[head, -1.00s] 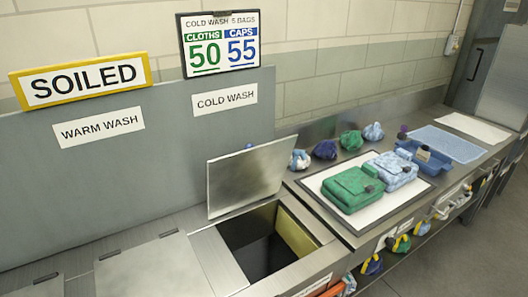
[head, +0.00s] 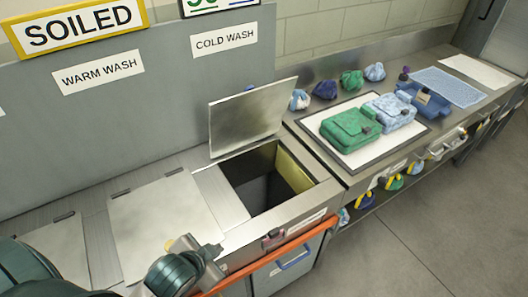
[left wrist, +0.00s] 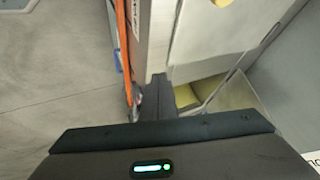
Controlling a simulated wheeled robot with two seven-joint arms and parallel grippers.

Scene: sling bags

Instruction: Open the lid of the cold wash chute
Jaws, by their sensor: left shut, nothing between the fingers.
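The cold wash chute lid (head: 252,117) is a grey metal plate standing raised, tilted up at the back of its opening. The square chute opening (head: 262,188) below it is dark, with a yellowish inner wall (head: 292,172). The cold wash sign (head: 224,39) is on the panel behind. My left gripper (head: 214,250) is low at the counter's front, left of the opening and apart from the lid. In the left wrist view its dark fingers (left wrist: 157,90) are shut and empty, and the raised lid (left wrist: 238,92) shows to their right. My right gripper is not in view.
The closed warm wash lid (head: 165,225) lies left of the opening. An orange rail (head: 300,238) runs along the counter front. A mat (head: 400,143) with green and blue bags lies to the right, with small bundles behind. The floor (head: 430,235) in front looks clear.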

